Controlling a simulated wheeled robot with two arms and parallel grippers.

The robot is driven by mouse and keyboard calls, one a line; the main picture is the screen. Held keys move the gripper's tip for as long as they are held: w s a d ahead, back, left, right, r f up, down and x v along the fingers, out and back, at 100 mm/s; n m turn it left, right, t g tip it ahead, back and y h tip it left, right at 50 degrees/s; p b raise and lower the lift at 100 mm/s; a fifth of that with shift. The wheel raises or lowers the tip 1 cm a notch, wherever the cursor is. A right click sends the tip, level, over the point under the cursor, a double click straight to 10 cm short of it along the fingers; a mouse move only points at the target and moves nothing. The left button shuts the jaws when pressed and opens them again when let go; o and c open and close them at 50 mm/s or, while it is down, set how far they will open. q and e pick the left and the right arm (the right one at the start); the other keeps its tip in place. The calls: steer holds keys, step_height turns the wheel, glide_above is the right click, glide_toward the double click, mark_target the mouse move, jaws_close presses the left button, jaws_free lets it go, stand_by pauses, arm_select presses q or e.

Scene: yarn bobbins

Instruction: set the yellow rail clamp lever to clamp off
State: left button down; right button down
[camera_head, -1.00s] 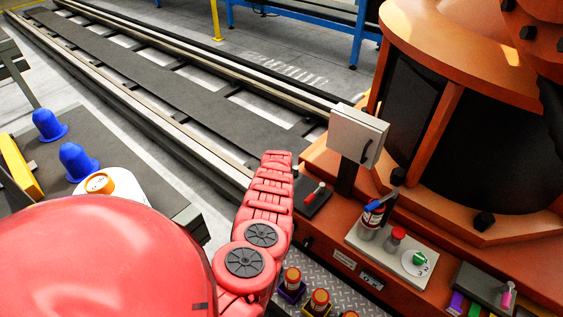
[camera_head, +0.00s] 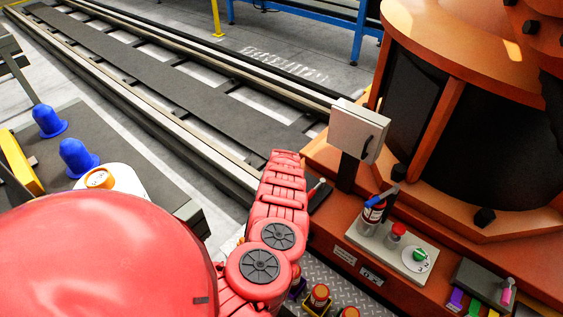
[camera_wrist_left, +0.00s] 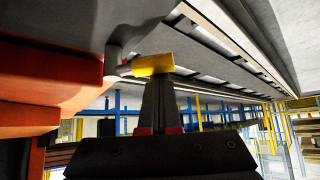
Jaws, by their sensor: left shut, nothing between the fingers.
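The yellow lever (camera_wrist_left: 153,65) shows in the left wrist view as a short yellow block joined to a dark grey pivot piece (camera_wrist_left: 115,60) on its left. My left gripper (camera_wrist_left: 159,84) is shut and empty, with its dark fingertips right at the lever's lower edge in the picture. They look very close to it or touching; I cannot tell which. In the head view my red left arm reaches beside the orange machine (camera_head: 340,215), and it hides the lever and the gripper. My right gripper is not in view.
A grey box (camera_head: 356,130) on a post stands just right of my arm. A panel (camera_head: 380,238) with a red bottle and a green knob (camera_head: 420,254) lies further right. Rails (camera_head: 170,120) run behind. Blue bobbins (camera_head: 77,160) stand on the left.

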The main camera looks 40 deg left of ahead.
arm_select(q)
steer(key=shift+s+d+f+n+y+b, duration=0.25)
steer(key=shift+d+n+b, duration=0.2)
steer(key=shift+b, duration=0.35)
steer(key=n+g+b, duration=0.1)
steer(key=b, duration=0.2)
steer(key=d+n+g+y+b, duration=0.1)
steer(key=n+b, duration=0.1)
steer(key=s+n+y+b, duration=0.1)
steer(key=b, duration=0.2)
steer(key=shift+d+f+g+b, duration=0.15)
steer(key=shift+d+g+b, duration=0.1)
steer(key=shift+g+b, duration=0.15)
steer(key=shift+d+n+g+b, duration=0.2)
steer(key=shift+n+g+b, duration=0.1)
steer(key=shift+n, duration=0.15)
steer(key=shift+s+d+r+b, duration=0.1)
steer(key=shift+d+r+b, duration=0.2)
steer(key=shift+b, duration=0.35)
steer(key=shift+d, duration=0.1)
